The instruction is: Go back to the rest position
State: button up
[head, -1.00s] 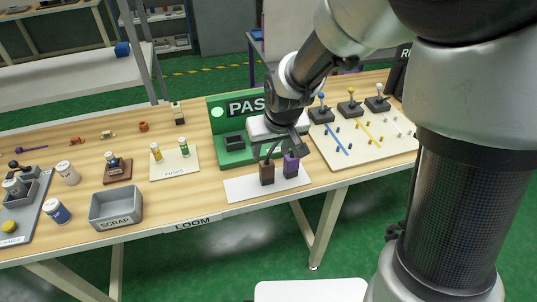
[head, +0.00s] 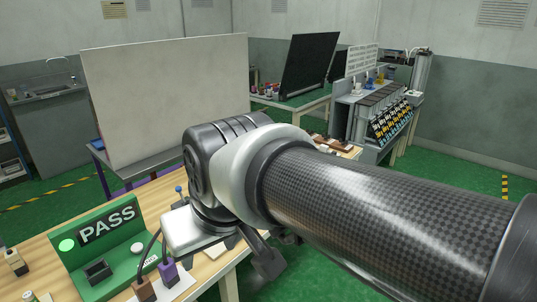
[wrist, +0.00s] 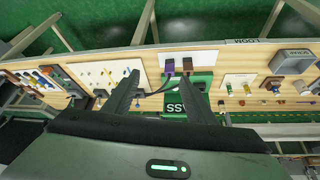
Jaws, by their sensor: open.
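My gripper (wrist: 171,78) is open and empty above the workbench in the wrist view, its two dark fingers spread. In the head view my gripper (head: 268,260) is partly hidden behind my arm, near the bench's front edge. A purple connector (head: 168,273) and a brown connector (head: 145,290), both with dark cables, stand on a white mat in front of the green PASS fixture (head: 70,272). The wrist view also shows the purple (wrist: 169,68) and brown (wrist: 187,66) connectors, apart from the fingers.
A scrap bin (wrist: 291,62) sits on the bench (wrist: 155,103), with a white pegboard (wrist: 100,75) on the other side of the fixture. In the head view, a large pale panel (head: 170,95) and a machine rack (head: 385,110) stand beyond. Green floor shows at right.

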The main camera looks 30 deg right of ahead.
jog(key=shift+s+d+r, duration=0.15)
jog(key=shift+s+d, duration=0.05)
jog(key=shift+s, duration=0.6)
notch_tip(320, 180, up, 12)
jog(key=p, duration=1.2)
jog(key=shift+r, duration=0.25)
